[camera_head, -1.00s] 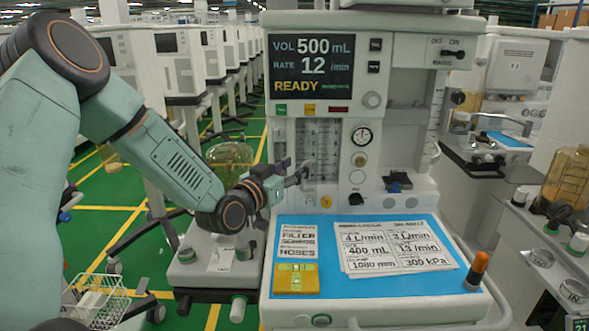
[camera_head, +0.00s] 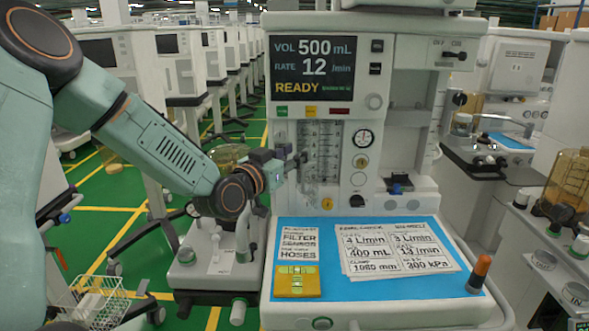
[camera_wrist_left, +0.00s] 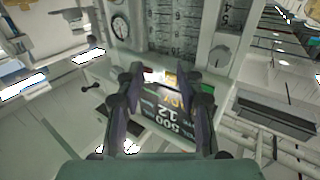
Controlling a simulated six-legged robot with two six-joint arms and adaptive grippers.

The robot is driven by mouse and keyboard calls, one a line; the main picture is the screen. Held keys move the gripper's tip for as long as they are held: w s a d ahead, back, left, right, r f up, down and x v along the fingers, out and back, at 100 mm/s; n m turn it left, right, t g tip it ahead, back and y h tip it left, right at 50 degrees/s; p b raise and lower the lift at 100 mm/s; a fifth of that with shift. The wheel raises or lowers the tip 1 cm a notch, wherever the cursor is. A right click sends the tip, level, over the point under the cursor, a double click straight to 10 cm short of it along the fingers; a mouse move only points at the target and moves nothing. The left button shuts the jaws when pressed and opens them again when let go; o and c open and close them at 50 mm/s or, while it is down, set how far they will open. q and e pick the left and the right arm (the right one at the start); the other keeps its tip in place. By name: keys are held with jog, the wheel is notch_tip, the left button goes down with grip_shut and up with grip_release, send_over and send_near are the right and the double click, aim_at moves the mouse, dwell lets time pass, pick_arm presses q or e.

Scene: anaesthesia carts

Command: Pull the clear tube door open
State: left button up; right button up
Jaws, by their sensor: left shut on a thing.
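The clear tube door (camera_head: 322,140) is a see-through panel over the graduated flow tubes on the machine's front, below the dark screen. My left gripper (camera_head: 298,160) reaches in from the left at the tubes' left side. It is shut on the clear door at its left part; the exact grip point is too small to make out. In the left wrist view, my two dark fingers (camera_wrist_left: 162,85) point at the machine, with the tubes (camera_wrist_left: 178,25) beyond them. How far the door stands open cannot be told. My right gripper is out of view.
The screen (camera_head: 313,68) reads 500 mL, 12 /min, READY. A gauge (camera_head: 364,138) and knobs are right of the tubes. A blue mat (camera_head: 345,282) below holds paper sheets, a yellow block (camera_head: 297,281) and an orange-tipped cylinder (camera_head: 479,273). Another cart stands at right.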

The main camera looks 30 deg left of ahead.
pick_arm(q)
notch_tip(320, 180, up, 6)
jog(key=shift+s+d+r, duration=0.15)
jog(key=shift+s+d, duration=0.05)
jog(key=shift+d, duration=0.05)
jog(key=shift+c, duration=0.2)
